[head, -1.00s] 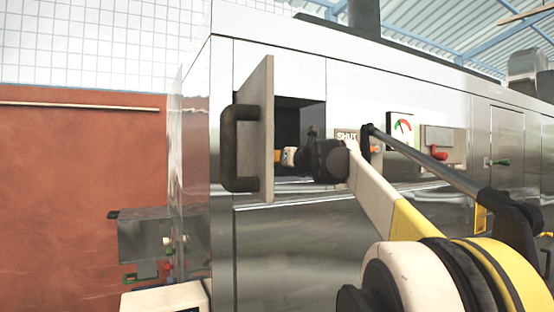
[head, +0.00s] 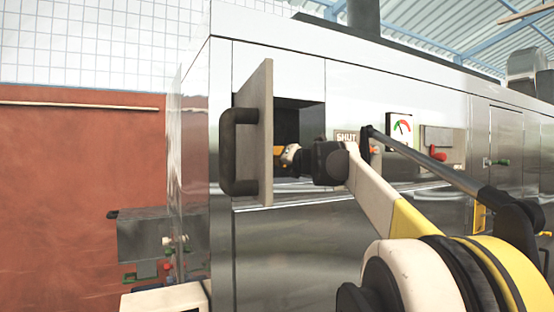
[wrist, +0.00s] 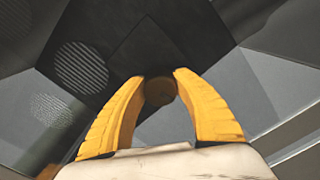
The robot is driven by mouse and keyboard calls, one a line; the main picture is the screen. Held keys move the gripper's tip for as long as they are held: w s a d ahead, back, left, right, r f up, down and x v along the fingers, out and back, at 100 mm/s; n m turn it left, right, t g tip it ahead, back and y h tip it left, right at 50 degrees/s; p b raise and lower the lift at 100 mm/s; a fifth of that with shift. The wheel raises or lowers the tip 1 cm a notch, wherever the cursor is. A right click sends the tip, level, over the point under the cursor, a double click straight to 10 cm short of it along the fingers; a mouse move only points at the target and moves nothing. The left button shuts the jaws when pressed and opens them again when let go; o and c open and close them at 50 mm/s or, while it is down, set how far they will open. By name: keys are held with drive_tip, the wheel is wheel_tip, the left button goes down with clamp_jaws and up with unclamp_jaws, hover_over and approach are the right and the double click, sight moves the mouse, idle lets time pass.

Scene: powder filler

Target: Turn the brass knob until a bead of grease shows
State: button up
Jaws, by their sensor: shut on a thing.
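The brass knob (wrist: 160,93) shows in the wrist view as a dark, brownish round shape inside the compartment. My gripper (wrist: 160,79) has its two yellow fingers on either side of the knob and is shut on it. In the head view, my gripper (head: 281,154) reaches into the open compartment (head: 300,117) from the right, partly hidden by the door edge. The knob is hidden in the head view. The inside of the compartment is dark, and I cannot make out any grease.
The open door (head: 259,135) with its black handle (head: 229,155) stands left of my gripper. Right of the opening are a "SHUT" sign (head: 346,136), a dial gauge (head: 400,128) and a red knob (head: 438,155). In the wrist view, dark walls with round vents (wrist: 80,67) surround the fingers.

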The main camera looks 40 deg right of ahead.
drive_tip(key=m, duration=0.5)
drive_tip(key=shift+p, duration=0.35)
drive_tip(key=shift+m, duration=2.5)
drive_tip(key=o, duration=1.2)
drive_tip(key=shift+d, duration=0.1)
drive_tip(key=shift+s, duration=0.1)
drive_tip(key=v, duration=1.2)
drive_tip(key=shift+r, duration=0.1)
drive_tip(key=shift+d, duration=0.1)
